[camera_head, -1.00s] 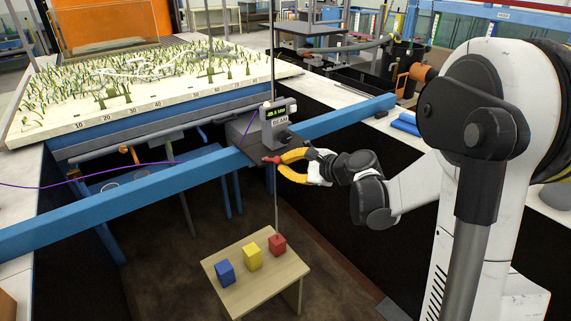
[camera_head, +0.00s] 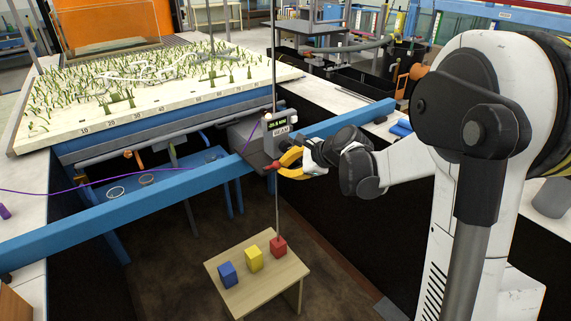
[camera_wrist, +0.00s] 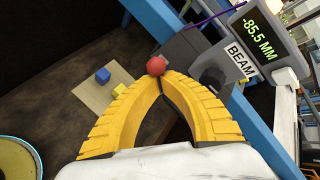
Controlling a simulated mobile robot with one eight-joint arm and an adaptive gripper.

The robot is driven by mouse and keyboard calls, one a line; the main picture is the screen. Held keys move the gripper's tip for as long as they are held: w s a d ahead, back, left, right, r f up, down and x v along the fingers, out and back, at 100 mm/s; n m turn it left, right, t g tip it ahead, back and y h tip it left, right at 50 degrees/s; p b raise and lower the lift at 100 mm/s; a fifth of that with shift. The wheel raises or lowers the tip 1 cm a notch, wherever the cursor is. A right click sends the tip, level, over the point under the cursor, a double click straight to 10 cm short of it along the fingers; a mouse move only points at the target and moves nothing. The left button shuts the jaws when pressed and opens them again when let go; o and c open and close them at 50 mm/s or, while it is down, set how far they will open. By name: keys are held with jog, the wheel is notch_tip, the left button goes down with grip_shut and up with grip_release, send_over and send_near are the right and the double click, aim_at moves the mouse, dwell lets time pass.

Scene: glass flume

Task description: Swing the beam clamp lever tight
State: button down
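The beam clamp sits on the blue beam (camera_head: 130,207), with a grey body, a display and a "BEAM" label (camera_head: 280,131). In the wrist view the display (camera_wrist: 262,38) reads -85.5 MM. The lever shows a red ball knob (camera_wrist: 156,66); the knob also shows in the head view (camera_head: 272,166). Its arm is mostly hidden behind my fingers. My gripper (camera_wrist: 162,79) has yellow ribbed fingers whose tips meet just at the knob. The knob lies beyond the tips, at or touching them, not visibly between them. In the head view my gripper (camera_head: 280,166) is right of the knob.
A thin vertical rod (camera_head: 277,205) passes by the clamp. Below stands a small wooden table (camera_head: 236,297) with blue, yellow and red blocks. A planted flume bed (camera_head: 150,90) lies behind the beam. A purple cable (camera_head: 100,191) runs left from the clamp.

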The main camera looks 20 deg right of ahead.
aim_at(274, 147)
jog(key=shift+w+a+r+m+g+h+p, duration=0.15)
jog(key=shift+w+a+r+g+h+p, duration=0.25)
jog(key=shift+w+r+g+p, duration=0.65)
jog(key=shift+w+a+r+m+g+h+p, duration=0.2)
jog(key=shift+w+g+h+p, duration=0.4)
jog(key=shift+g+p, duration=0.9)
jog(key=shift+w+a+r+m+g+h+p, duration=0.15)
jog(key=shift+w+a+r+g+h+p, duration=0.2)
jog(key=shift+w+r+g+p, duration=0.7)
jog(key=shift+d+f+g, duration=0.1)
jog(key=shift+f+g, duration=0.2)
jog(key=shift+f, duration=0.1)
